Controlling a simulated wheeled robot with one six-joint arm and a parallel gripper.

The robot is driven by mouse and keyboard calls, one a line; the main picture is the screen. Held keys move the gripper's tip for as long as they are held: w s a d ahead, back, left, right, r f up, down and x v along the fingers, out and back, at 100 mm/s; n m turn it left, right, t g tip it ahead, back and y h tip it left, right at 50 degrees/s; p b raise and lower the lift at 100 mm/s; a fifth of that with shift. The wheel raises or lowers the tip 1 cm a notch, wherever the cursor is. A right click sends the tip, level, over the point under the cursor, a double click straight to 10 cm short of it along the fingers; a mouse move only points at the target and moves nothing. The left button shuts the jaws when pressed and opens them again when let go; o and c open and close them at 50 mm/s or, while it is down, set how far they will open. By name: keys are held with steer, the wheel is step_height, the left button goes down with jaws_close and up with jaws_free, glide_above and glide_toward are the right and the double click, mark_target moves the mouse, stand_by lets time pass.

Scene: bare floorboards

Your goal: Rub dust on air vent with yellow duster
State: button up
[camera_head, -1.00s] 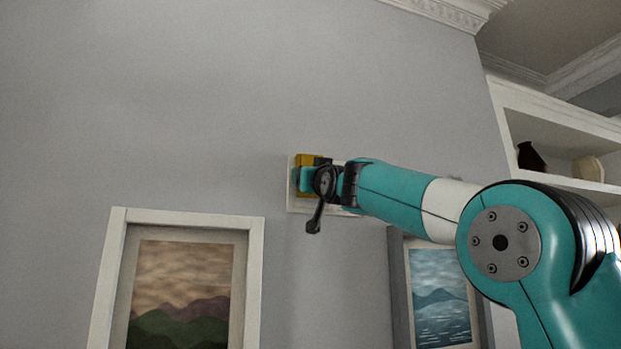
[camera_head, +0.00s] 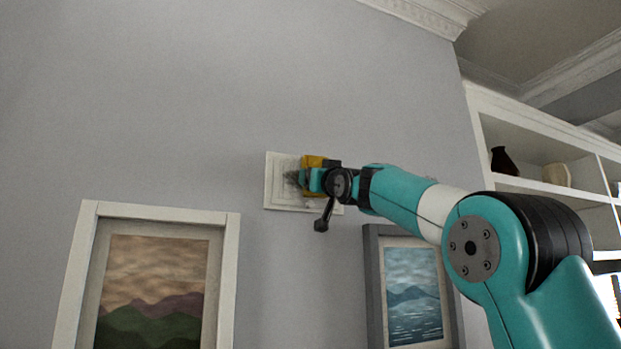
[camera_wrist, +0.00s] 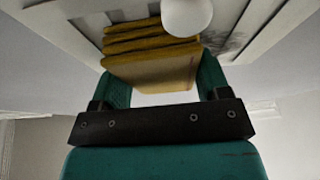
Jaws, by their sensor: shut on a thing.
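The air vent (camera_head: 279,187) is a white square plate high on the grey wall. A dark dusty smudge shows on it just left of my gripper in the head view, and dark marks (camera_wrist: 232,42) show on it in the wrist view. My gripper (camera_head: 311,180) is at the vent's right half and hides part of it. It is shut on the yellow duster (camera_head: 313,162), whose layered yellow block (camera_wrist: 155,55) sits between the teal fingers in the wrist view. The duster is at the vent's face; whether it touches is hard to tell. A white round knob (camera_wrist: 187,16) partly covers the duster.
White shelves (camera_head: 535,186) with a dark vase (camera_head: 503,161) and a pale pot (camera_head: 556,174) stand at right. The wall left of the vent is clear.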

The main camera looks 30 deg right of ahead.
steer(key=d, duration=0.4)
steer(key=shift+s+d+f, duration=0.1)
steer(key=shift+s+f, duration=0.05)
steer(key=shift+s, duration=0.25)
steer(key=shift+w+a+b, duration=0.2)
steer(key=shift+w+a, duration=0.2)
steer(key=shift+a, duration=1.6)
steer(key=shift+w+a+b, duration=0.15)
steer(key=shift+w+a, duration=0.25)
steer(key=shift+a, duration=1.55)
steer(key=shift+w+a+b, duration=0.2)
steer(key=shift+w+a, duration=0.2)
steer(key=shift+a, duration=1.6)
steer(key=shift+s, duration=0.1)
steer(key=b, duration=0.4)
glide_toward(283, 173)
step_height(283, 173, up, 2)
steer(key=shift+r, duration=0.25)
